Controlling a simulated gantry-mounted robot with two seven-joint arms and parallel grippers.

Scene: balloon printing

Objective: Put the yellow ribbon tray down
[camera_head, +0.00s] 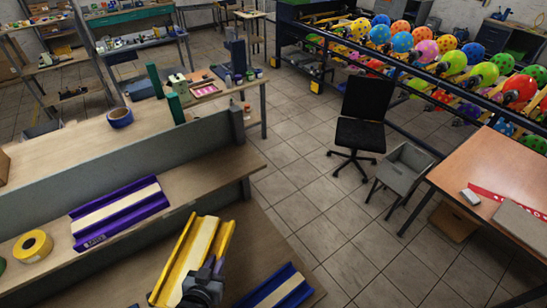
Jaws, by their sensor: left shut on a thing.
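The yellow ribbon tray (182,257), a long yellow channel with a pale strip inside, is at the bottom centre-left. It slants up to the right in the picture, over the wooden worktop (258,228). I cannot tell whether its underside touches the worktop. My left gripper (211,270), dark grey, is shut on the tray's right-hand side near its lower half and hides part of that wall. My right gripper is not in view.
A purple tray (84,226) and a yellow tape roll (33,246) lie on the raised shelf behind. A blue tray (297,292) lies to the right of the yellow one. A grey panel (150,148) stands behind the shelf. Bare worktop shows between the trays.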

